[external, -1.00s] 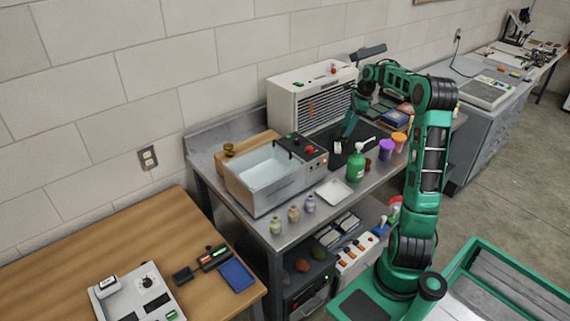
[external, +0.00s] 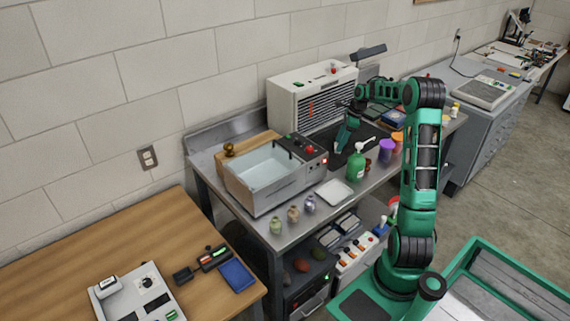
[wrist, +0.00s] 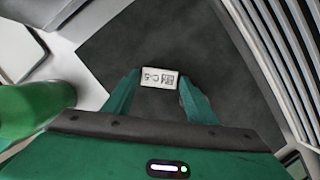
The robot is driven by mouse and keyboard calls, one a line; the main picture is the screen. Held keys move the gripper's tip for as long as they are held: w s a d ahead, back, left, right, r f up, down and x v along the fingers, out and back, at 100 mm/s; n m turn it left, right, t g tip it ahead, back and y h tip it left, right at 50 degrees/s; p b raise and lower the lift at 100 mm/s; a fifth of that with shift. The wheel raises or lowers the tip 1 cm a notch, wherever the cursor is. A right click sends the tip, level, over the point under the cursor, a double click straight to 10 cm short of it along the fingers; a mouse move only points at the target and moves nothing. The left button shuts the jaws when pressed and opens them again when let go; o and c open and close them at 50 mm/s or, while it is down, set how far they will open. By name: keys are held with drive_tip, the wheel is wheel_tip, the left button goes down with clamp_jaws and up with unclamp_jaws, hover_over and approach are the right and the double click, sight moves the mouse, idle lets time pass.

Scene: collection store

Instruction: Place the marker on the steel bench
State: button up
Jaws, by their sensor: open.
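The marker, a small white tag (wrist: 159,77) printed "C-5", lies on a dark mat (wrist: 120,42) on the steel bench (external: 374,172). In the wrist view it shows between my gripper's two green fingertips (wrist: 159,92), close to both. My gripper is open, with a finger on either side of the tag; I cannot tell if either finger touches it. In the external view my gripper (external: 340,147) reaches down to the mat in front of the white louvred unit, and the tag cannot be made out there.
A green pump bottle (external: 357,166) stands close beside my gripper, at the left in the wrist view. The louvred unit (external: 297,105) is behind. A water bath (external: 262,180), white tray (external: 335,192), small jars and purple (external: 386,151) and orange-lidded containers crowd the bench.

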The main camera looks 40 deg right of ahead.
drive_tip(key=shift+x, duration=0.8)
drive_tip(key=shift+c, duration=0.4)
drive_tip(key=c, duration=0.7)
